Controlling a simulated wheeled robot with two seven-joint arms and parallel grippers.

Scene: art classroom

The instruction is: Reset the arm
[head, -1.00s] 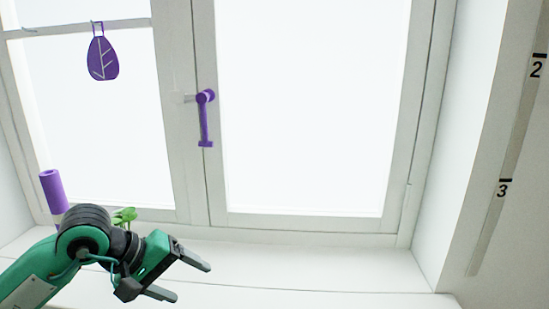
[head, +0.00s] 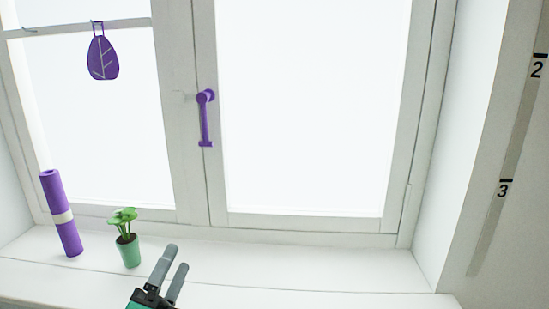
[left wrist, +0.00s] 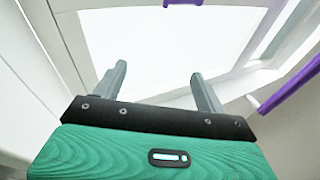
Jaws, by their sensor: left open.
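My left gripper (head: 176,264) is at the bottom of the head view, in front of the window sill, with its two grey fingers pointing up and slightly right. The fingers are apart and nothing is between them. In the left wrist view the gripper (left wrist: 158,85) is also open and empty, with the bright window beyond the fingers. My right gripper is in neither view.
A purple roll (head: 65,233) with a pale band and a green potted plant (head: 129,250) stand on the sill (head: 330,265), left of my gripper. The sill's right part is clear.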

